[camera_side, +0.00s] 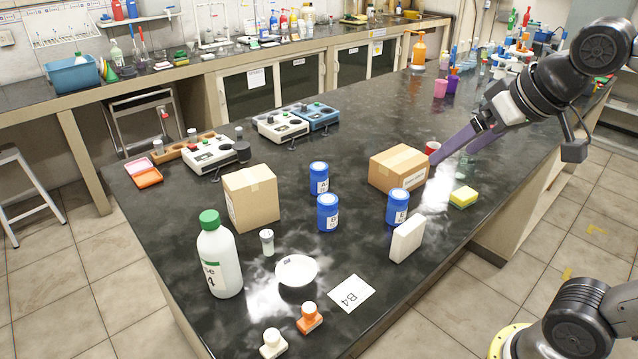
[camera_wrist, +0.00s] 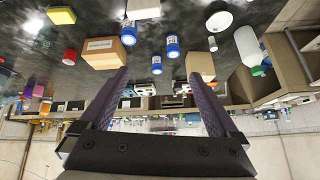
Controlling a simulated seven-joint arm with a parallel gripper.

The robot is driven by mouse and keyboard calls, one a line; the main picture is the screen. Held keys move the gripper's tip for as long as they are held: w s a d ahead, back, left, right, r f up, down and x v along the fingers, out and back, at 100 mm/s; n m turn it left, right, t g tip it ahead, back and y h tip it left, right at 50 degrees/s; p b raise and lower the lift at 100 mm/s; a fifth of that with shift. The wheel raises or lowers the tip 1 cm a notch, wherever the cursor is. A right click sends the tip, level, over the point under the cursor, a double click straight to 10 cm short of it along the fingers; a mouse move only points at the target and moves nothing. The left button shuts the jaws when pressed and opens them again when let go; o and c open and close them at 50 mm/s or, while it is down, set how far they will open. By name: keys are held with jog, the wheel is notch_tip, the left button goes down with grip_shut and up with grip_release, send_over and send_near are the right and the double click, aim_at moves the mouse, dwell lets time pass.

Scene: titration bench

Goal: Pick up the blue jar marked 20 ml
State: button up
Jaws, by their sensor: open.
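Three blue jars with white labels stand upright on the dark bench. In the side view one is at the back (camera_side: 319,178), one in front of it (camera_side: 327,212), and one at right beside a white block (camera_side: 397,206). The wrist view, upside down, also shows them: the back jar (camera_wrist: 157,65), the front jar (camera_wrist: 172,47) and the right jar (camera_wrist: 128,32). Their labels carry large letters; I cannot read any volume marking. My gripper (camera_side: 434,158) is open and empty, with purple fingers, near the right cardboard box and apart from all the jars.
A cardboard box (camera_side: 398,168) stands between my gripper and the jars. Another box (camera_side: 251,198) is at left. The white block (camera_side: 407,239), yellow sponge (camera_side: 463,197), red cup (camera_side: 432,148), white bowl (camera_side: 296,271) and white bottle (camera_side: 219,262) stand around.

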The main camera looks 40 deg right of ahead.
jog(key=w+r+m, duration=0.1)
jog(key=w+r, duration=0.2)
jog(key=w, duration=0.5)
jog(key=m+g+h, duration=0.1)
jog(key=m+g, duration=0.1)
send_over(320, 167)
jog(key=s+a, duration=0.2)
jog(key=s, duration=0.3)
notch_tip(320, 167, down, 11)
jog(key=shift+g, duration=0.6)
jog(key=x, duration=1.4)
jog(key=shift+s+a+f, duration=0.15)
jog(key=shift+s+f, duration=0.1)
jog(key=shift+s, duration=0.15)
jog(key=shift+w+x, duration=0.2)
jog(key=shift+x, duration=2.9)
jog(key=shift+r, duration=0.15)
jog(key=c, duration=1.5)
jog(key=shift+o, duration=0.2)
